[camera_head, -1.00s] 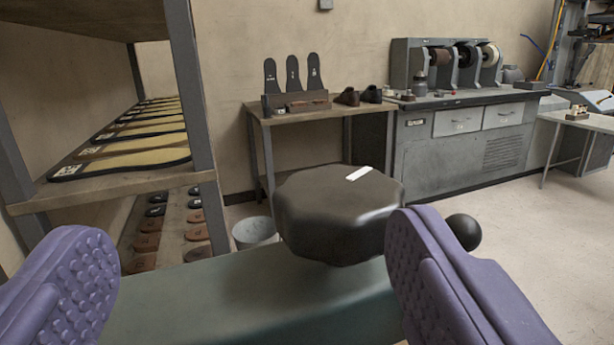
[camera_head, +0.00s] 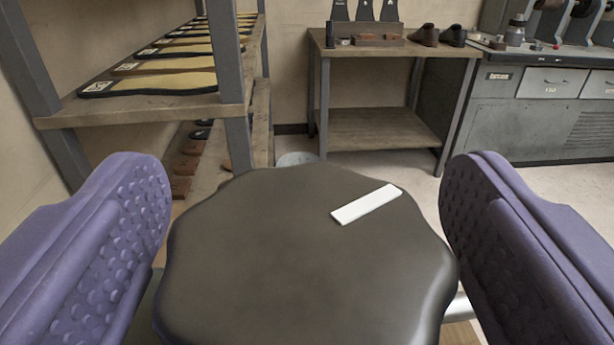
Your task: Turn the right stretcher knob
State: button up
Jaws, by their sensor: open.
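A large dark grey knob (camera_head: 270,250) with a lobed rim fills the lower middle of the view. A white bar mark (camera_head: 366,204) lies on its top face, right of centre and slanting up to the right. My gripper (camera_head: 308,225) is open, with one purple studded finger on each side of the knob. A narrow gap shows between the right finger and the knob's rim. The left finger's lower part is close to the rim, and I cannot tell whether it touches. The knob's underside and shaft are hidden.
A shelf rack (camera_head: 150,108) with soles stands at the left. A wooden table (camera_head: 395,112) with shoes and sole templates stands behind. A grey bin (camera_head: 297,159) shows just past the knob. A grey machine cabinet (camera_head: 530,115) is at the back right.

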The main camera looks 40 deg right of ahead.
jog(key=c, duration=1)
jog(key=shift+o, duration=0.2)
jog(key=shift+p, duration=0.3)
jog(key=shift+r+m+g+h+p, duration=0.1)
jog(key=shift+m+g+h+p, duration=0.35)
jog(key=shift+m+g+h, duration=0.4)
jog(key=m+g+h, duration=0.2)
jog(key=g, duration=0.1)
jog(key=shift+p, duration=0.4)
jog(key=m+g, duration=0.1)
jog(key=m+g+h, duration=0.1)
jog(key=g, duration=0.1)
jog(key=m+g+h, duration=0.1)
jog(key=shift+f+b, duration=0.25)
jog(key=shift+b, duration=0.1)
jog(key=shift+m+g+h+b, duration=0.35)
jog(key=shift+m+g, duration=0.7)
jog(key=shift+g, duration=0.5)
jog(key=shift+r+m+g, duration=0.1)
jog(key=shift+m+g, duration=0.2)
jog(key=shift+g, duration=0.2)
